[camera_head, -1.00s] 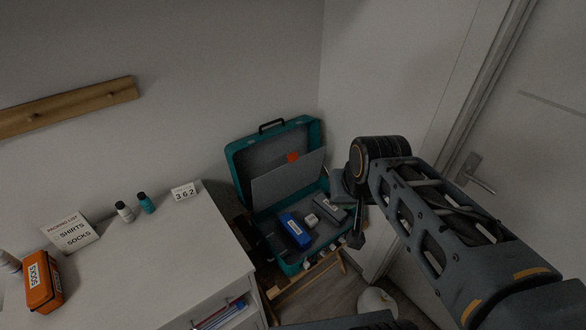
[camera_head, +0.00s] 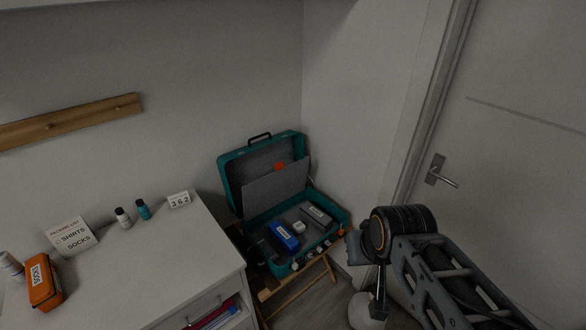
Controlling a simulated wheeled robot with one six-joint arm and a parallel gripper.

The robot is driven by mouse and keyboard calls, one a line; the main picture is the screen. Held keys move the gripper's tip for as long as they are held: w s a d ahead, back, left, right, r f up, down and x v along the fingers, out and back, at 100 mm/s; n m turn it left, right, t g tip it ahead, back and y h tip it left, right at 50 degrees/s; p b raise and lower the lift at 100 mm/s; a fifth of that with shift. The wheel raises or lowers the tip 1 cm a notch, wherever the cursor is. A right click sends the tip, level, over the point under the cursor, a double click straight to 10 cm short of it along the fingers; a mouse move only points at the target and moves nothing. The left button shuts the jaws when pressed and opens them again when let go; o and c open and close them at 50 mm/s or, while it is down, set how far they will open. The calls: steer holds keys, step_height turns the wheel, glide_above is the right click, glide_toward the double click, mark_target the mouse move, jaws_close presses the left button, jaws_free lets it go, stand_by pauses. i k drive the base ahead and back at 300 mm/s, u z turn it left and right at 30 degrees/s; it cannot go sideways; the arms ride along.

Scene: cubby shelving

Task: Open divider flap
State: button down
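A teal suitcase (camera_head: 230,187) stands open on a wooden folding stand, its lid raised against the wall. A grey divider flap (camera_head: 272,192) slants across the lid above the packed lower half, with an orange tab (camera_head: 279,167) at its upper edge. The lower half holds a blue labelled pouch (camera_head: 284,237), a grey labelled pouch (camera_head: 317,215) and a small white item (camera_head: 299,228). My gripper (camera_head: 378,302) is to the right of the suitcase and lower in the picture, apart from the flap. Its fingers are too dark and small to read.
A white dresser (camera_head: 150,265) on the left bears an orange SOCKS pouch (camera_head: 43,283), a packing list sign (camera_head: 73,236), bottles and a 362 sign (camera_head: 179,200). The wooden stand (camera_head: 297,290) has splayed legs. A white rounded object (camera_head: 362,312) and a door (camera_head: 520,170) are right.

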mark_target(261, 195)
steer(key=u, duration=0.1)
steer(key=i, duration=1)
steer(key=u, duration=0.7)
